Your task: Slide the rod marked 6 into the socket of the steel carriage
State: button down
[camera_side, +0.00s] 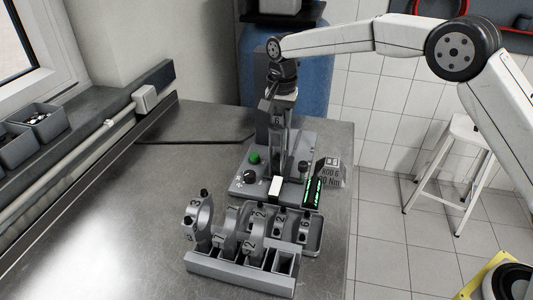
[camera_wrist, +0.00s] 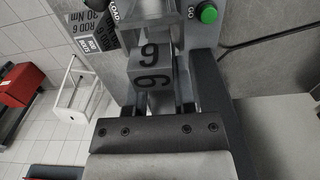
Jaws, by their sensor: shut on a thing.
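The rod marked 6 (camera_side: 278,122) is held upright above the grey machine in the side view. In the wrist view its grey block (camera_wrist: 152,66) shows two 6 marks. My gripper (camera_side: 279,100) is shut on the upper part of the rod; the wrist view shows my gripper (camera_wrist: 155,105) close against it. The machine's base (camera_side: 243,190) carries a green GO button (camera_side: 254,158) and a black knob. The steel carriage appears to be the upright steel part (camera_side: 296,150) under and beside the rod. Its socket is hidden, and I cannot tell whether the rod's lower end is inside.
A sign reading ROD 6, 30 Nm (camera_side: 331,173) and a lit green display (camera_side: 314,192) stand at the machine's right. A rack (camera_side: 235,272) with several numbered parts is in front. The bench's left side (camera_side: 130,220) is clear. A blue drum (camera_side: 313,85) stands behind.

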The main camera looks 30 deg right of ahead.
jog(key=shift+f, duration=2.15)
dwell(2.2)
jog(key=shift+c, duration=1.8)
grip_release()
jog(key=o, duration=0.4)
jog(key=shift+f, duration=0.1)
jog(key=shift+c, duration=0.2)
jog(key=shift+s, duration=0.1)
jog(key=shift+r, duration=3.35)
